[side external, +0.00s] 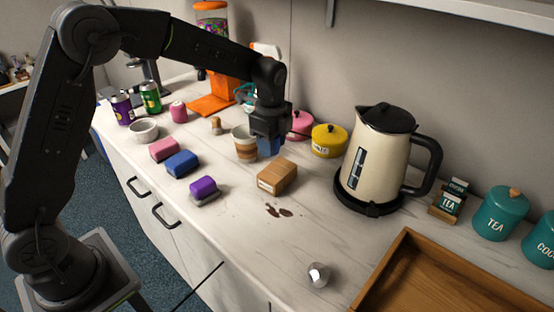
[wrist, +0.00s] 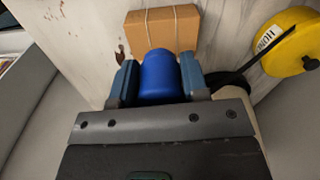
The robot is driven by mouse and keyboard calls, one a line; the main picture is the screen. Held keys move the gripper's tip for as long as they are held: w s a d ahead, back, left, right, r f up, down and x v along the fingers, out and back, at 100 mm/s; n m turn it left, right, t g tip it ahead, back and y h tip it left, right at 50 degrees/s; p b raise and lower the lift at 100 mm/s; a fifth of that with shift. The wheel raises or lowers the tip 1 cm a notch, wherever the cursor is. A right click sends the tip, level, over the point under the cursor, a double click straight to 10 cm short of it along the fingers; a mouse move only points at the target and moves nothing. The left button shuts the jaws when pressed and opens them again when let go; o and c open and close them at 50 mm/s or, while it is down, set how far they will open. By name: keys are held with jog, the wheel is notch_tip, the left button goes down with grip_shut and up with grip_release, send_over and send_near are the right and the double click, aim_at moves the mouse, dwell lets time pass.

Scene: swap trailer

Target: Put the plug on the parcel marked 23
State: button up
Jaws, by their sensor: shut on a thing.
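My gripper (side external: 268,150) is shut on a smooth blue rounded piece, taken to be the plug (wrist: 160,76), seen between the blue fingers in the wrist view. In the side view the gripper mostly hides it. The brown parcel (side external: 277,177) lies on the counter, just in front of and to the right of my gripper. It also shows in the wrist view (wrist: 162,31), beyond the plug, with string around it. A pale label is on its near side, but I cannot read its number. The held piece appears apart from the parcel.
A striped cup (side external: 245,143) stands close left of my gripper. A pink pot (side external: 300,125), a yellow pot (side external: 328,141) and a kettle (side external: 380,158) stand behind and right. Sponges lie left, including a purple one (side external: 203,190). A dark stain and a silver ball (side external: 318,275) are in front.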

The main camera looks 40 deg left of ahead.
aim_at(277, 153)
jog(key=shift+w+d+f, duration=0.25)
jog(key=shift+d+f, duration=0.2)
jog(key=shift+d, duration=0.15)
jog(key=shift+f, duration=1.95)
jog(key=shift+f, duration=0.1)
jog(key=o, duration=0.9)
notch_tip(277, 153, up, 12)
jog(key=shift+s+r, duration=0.15)
jog(key=shift+r, duration=0.05)
